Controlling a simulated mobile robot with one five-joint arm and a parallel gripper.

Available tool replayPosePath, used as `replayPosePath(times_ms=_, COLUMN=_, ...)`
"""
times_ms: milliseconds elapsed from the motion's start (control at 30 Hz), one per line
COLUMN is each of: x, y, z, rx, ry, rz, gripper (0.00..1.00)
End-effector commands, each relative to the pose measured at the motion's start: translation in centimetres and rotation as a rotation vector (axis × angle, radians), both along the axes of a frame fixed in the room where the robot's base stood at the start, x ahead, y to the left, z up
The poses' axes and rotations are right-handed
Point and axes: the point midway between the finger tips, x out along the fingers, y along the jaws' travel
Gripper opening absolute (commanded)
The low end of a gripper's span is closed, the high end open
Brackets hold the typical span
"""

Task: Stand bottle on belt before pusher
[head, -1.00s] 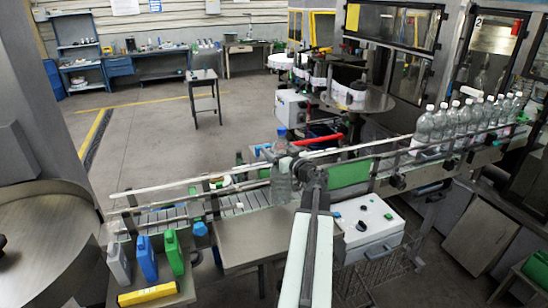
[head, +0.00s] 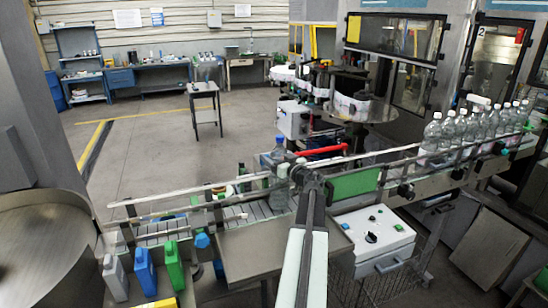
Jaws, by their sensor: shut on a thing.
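A clear bottle (head: 280,194) with a blue cap (head: 279,141) is upright at the conveyor, near the middle of the head view. My gripper (head: 284,171) is shut on the bottle's upper part; its fingers are small and partly hidden by my arm. The slatted belt (head: 245,214) runs from lower left to upper right between rails. The bottle's base looks level with the belt, but I cannot tell whether it touches. A red bar (head: 322,151) lies behind the far rail, just right of the bottle. I cannot clearly make out the pusher.
Several clear bottles (head: 448,130) stand in a row on the belt at the right. Grey, blue and green jugs (head: 145,271) stand at lower left. A white control box (head: 372,236) and a green panel (head: 353,184) are right of my arm. A metal plate (head: 262,250) fronts the belt.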

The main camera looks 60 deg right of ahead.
Motion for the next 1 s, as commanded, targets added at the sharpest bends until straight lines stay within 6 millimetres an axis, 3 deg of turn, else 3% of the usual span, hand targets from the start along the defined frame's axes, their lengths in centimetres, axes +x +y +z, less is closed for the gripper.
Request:
replayPosePath(times_ms=333, x=-0.2, y=-0.1, z=-0.2, rx=0.002, ry=-0.003, rz=-0.003, gripper=0.07)
replayPosePath(times_ms=367, x=-0.2, y=-0.1, z=-0.3, rx=0.000, ry=0.000, rz=-0.003, gripper=0.86)
replayPosePath(times_ms=400, x=-0.2, y=-0.1, z=-0.2, rx=0.000, ry=0.000, rz=-0.003, gripper=0.97)
replayPosePath(times_ms=433, x=-0.2, y=-0.1, z=-0.2, rx=0.000, ry=0.000, rz=-0.003, gripper=1.00)
replayPosePath(times_ms=733, x=-0.5, y=0.0, z=0.1, rx=0.000, ry=0.000, rz=-0.004, gripper=1.00)
replayPosePath(times_ms=1000, x=-6.2, y=2.7, z=0.0, rx=0.000, ry=0.000, rz=-0.007, gripper=1.00)
